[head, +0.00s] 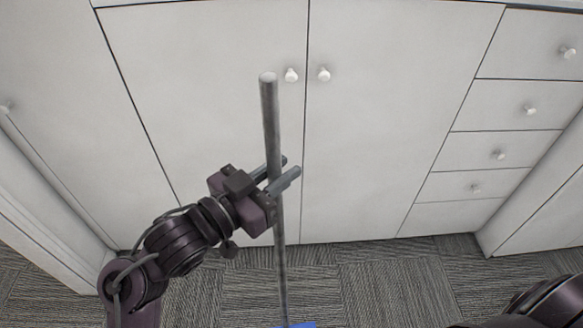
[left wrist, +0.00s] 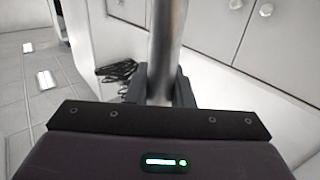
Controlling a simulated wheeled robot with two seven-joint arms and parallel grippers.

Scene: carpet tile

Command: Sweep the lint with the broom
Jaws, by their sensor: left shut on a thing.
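The broom is a long grey metal pole (head: 271,120) held nearly upright, with a bit of its blue head (head: 300,325) at the bottom edge of the head view. My left gripper (head: 284,170) is shut on the pole around its middle. The left wrist view shows the pole (left wrist: 166,45) between the two dark fingers. Most of the broom head is cut off by the frame. I cannot make out any lint. My right gripper is out of view; only part of my right arm shows at the lower right.
White cabinet doors (head: 215,110) with round knobs stand in front, close behind the pole. A stack of drawers (head: 500,110) is at the right. Grey carpet tile (head: 380,285) covers the floor. A dark coiled bundle (left wrist: 116,72) shows in the left wrist view.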

